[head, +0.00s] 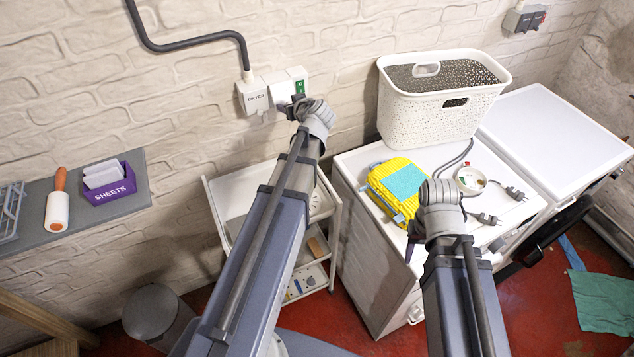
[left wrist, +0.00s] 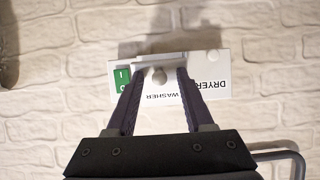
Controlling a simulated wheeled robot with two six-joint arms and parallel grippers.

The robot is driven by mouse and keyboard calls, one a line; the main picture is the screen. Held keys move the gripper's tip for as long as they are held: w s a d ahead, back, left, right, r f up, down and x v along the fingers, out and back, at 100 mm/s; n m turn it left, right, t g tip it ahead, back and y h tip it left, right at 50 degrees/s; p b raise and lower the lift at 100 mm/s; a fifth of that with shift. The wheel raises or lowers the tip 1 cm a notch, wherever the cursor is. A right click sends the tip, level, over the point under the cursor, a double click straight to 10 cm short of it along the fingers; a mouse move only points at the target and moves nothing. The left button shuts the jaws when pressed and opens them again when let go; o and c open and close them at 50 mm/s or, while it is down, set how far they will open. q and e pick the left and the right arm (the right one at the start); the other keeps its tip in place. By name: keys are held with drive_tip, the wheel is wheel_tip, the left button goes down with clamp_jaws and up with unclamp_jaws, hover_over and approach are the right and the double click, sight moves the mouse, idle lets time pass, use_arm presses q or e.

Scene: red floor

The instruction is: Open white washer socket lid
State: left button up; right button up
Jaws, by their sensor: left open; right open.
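The white socket box (head: 253,96) is on the brick wall below a grey pipe, with a green switch (head: 299,87) on its right. The left wrist view shows it upside down, with DRYER and WASHER labels. The washer socket lid (left wrist: 160,59) shows there as a pale ledge between my fingertips; I cannot tell whether it is ajar. My left gripper (left wrist: 160,73) is open, one finger on each side of the washer socket. In the head view my left gripper (head: 291,106) hides much of that section. My right gripper (head: 411,243) is open over the white machine, apart from the box.
A white laundry basket (head: 425,115) stands on the white machine (head: 355,163) with a yellow cloth pack (head: 388,196), cables and plugs (head: 484,218). A white trolley (head: 216,200) stands below the socket box. A grey shelf (head: 98,209) is on the left wall.

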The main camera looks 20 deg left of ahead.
use_arm(q)
drive_tip(key=shift+w+a+f+t+y+b, duration=0.3)
drive_tip(key=shift+f+t+y+b, duration=0.35)
drive_tip(key=shift+b, duration=1.5)
drive_tip(key=shift+w+a+f+t+y+b, duration=0.3)
drive_tip(key=shift+f+t+y+b, duration=0.35)
drive_tip(key=shift+b, duration=1.45)
drive_tip(key=shift+w+a+f+t+y+b, duration=0.2)
drive_tip(key=shift+a+f+t+y+b, duration=0.4)
drive_tip(key=shift+b, duration=1.55)
drive_tip(key=v, duration=0.9)
drive_tip(key=s+d+f+m+g+h, duration=0.3)
drive_tip(key=d+f, duration=0.5)
drive_tip(key=f, duration=0.3)
drive_tip(key=shift+s+d+g+h+p, duration=0.15)
drive_tip(key=shift+s+g+h+p, duration=0.2)
drive_tip(key=shift+s+g, duration=0.65)
drive_tip(key=shift+w, duration=0.1)
